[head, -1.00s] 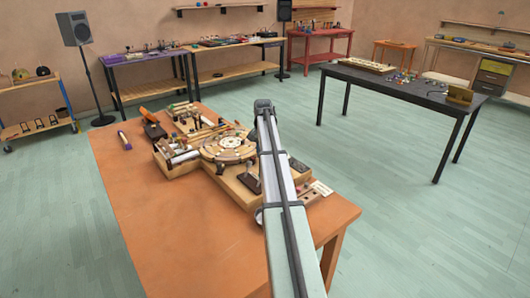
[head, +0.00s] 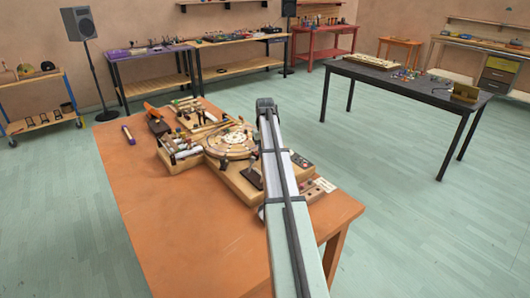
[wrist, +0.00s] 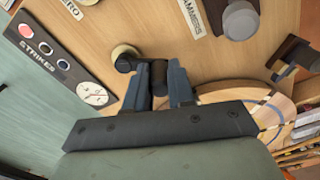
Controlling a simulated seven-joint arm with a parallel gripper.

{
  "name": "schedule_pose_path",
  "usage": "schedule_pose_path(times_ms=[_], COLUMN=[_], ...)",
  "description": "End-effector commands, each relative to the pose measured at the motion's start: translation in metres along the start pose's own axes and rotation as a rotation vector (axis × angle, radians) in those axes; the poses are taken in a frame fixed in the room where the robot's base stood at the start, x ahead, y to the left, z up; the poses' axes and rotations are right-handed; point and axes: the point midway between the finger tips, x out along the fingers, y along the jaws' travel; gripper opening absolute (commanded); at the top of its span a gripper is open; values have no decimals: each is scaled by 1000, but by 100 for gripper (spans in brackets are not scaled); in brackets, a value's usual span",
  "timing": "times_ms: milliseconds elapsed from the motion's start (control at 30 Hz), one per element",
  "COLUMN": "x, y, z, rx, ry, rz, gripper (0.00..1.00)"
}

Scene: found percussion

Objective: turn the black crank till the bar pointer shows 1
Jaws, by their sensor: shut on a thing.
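In the wrist view the black crank (wrist: 124,64) sits on a round pale hub on the wooden face of the machine. My gripper (wrist: 160,76) has its two dark fingers closed about the crank's handle end, and they hide part of it. A dark panel marked STRIKES (wrist: 45,45) is at the left, with several round coloured spots. At its end is a small white dial (wrist: 92,94) with a thin reddish hand. Its figures are too small to read, and I cannot tell whether it is the bar pointer. In the head view my arm hides the crank.
The wooden machine (head: 225,172) stands on the orange table (head: 190,230), whose near left part is clear. A black table (head: 400,82) is apart at the right.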

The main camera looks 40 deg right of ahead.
Motion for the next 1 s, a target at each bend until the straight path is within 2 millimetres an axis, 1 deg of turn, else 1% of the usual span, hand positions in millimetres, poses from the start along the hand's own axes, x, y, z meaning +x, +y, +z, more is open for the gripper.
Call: schedule_pose_path(times_ms=[533, 567, 600, 800, 1000], x=[0, 0, 0, 0, 0], y=[-1, 0, 0, 0, 0], z=[1, 1, 1, 1, 1], rx=[-24, -23, -23, -23, -22], ry=[0, 0, 0, 0, 0], rz=[-1, -1, -1, -1, 0], gripper=[0, 25, 29, 48, 48])
